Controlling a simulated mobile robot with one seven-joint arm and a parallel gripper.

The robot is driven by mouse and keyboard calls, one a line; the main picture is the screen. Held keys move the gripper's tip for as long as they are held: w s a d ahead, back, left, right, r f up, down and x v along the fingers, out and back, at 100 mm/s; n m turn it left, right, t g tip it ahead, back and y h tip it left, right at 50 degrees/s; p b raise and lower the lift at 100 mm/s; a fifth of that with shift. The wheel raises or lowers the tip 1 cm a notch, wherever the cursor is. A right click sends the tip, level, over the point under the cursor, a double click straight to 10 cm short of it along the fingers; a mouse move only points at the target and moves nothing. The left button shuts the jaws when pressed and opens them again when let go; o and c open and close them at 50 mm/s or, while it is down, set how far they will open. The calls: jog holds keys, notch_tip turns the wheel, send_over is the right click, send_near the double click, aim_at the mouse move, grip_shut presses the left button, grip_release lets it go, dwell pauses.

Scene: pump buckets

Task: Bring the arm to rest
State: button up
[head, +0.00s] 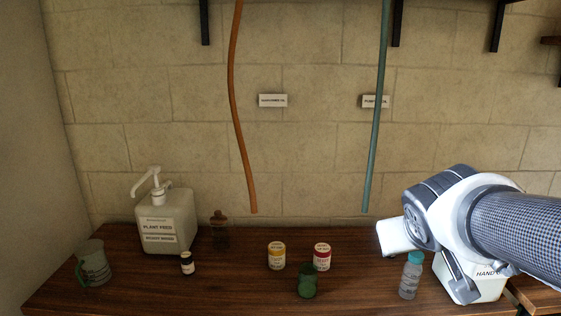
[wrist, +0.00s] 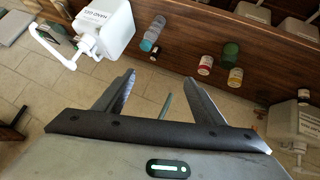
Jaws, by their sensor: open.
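My arm (head: 455,210) reaches in from the right in the head view, bent above the right part of the wooden table (head: 120,290). My gripper (wrist: 160,77) shows in the wrist view with its two dark fingers spread apart and nothing between the tips. A clear bottle with a teal cap (head: 411,277) stands just left of that jug, below my arm.
A white plant feed jug (head: 167,222), a measuring cup (head: 94,265), a dark small bottle (head: 187,263), yellow (head: 277,256) and red (head: 322,257) labelled cans and a green jar (head: 307,283) stand on the table. An orange hose (head: 236,110) and a teal hose (head: 377,110) hang by the wall.

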jog(key=s+a+f+g+y, duration=0.3)
jog(key=s+a+y, duration=0.1)
jog(key=s+a, duration=0.75)
notch_tip(320, 180, up, 16)
jog(key=s+d+p, duration=0.1)
jog(key=s+p, duration=0.1)
jog(key=p, duration=1.4)
jog(key=shift+d, duration=0.3)
